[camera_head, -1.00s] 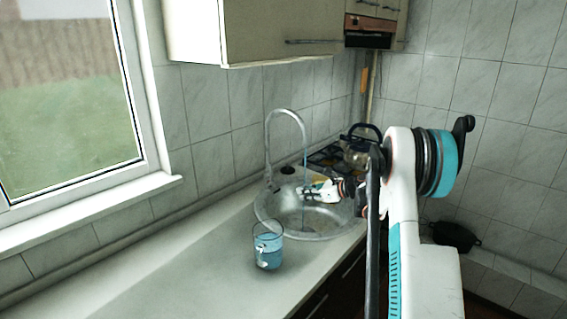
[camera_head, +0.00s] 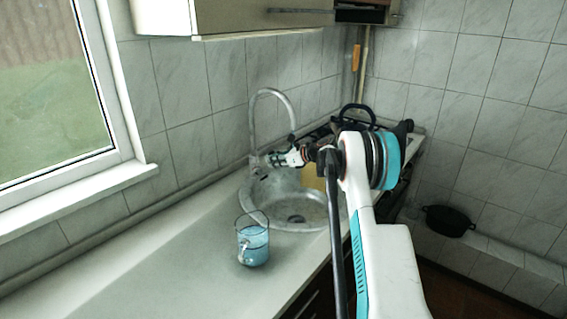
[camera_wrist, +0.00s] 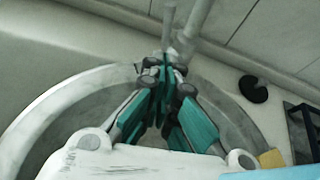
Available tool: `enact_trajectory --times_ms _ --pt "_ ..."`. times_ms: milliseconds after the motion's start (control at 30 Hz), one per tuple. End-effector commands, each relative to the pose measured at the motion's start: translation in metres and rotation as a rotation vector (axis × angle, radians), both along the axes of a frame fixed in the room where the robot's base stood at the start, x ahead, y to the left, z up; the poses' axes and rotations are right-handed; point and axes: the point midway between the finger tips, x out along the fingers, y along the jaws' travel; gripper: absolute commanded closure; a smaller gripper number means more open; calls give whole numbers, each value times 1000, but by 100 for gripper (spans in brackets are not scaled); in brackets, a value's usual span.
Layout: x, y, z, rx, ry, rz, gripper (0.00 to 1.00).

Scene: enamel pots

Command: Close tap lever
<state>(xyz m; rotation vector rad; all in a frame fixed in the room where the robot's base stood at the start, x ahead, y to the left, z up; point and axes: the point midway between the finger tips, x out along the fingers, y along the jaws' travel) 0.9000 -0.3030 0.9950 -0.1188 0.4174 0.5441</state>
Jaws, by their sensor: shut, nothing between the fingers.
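The tap's curved metal spout (camera_head: 270,92) rises behind the round steel sink (camera_head: 252,207). In the head view no blue water stream shows below the spout's tip. My gripper (camera_head: 268,158) reaches over the sink to the foot of the tap. In the wrist view my gripper's fingertips (camera_wrist: 166,66) are together and empty, right in front of the tap base. A thin upright rod (camera_wrist: 168,22), which looks like the tap lever, stands just beyond the fingertips, beside the thicker spout (camera_wrist: 198,20). I cannot tell whether the fingers touch it.
A glass jug of blue liquid (camera_head: 253,243) stands on the counter (camera_head: 165,262), left of the sink. A dark-handled kettle (camera_head: 358,112) is behind my arm near the stove. A black pot (camera_head: 449,220) sits on a tiled ledge at right. The left counter is mostly clear.

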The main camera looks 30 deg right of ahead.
Motion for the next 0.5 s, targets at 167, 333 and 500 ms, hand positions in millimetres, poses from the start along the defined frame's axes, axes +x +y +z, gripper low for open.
enact_trajectory --times_ms 167,333,500 --pt "22 14 2 0 0 1 100" --pt "31 19 5 1 0 0 100" --pt "33 20 6 1 0 0 100"
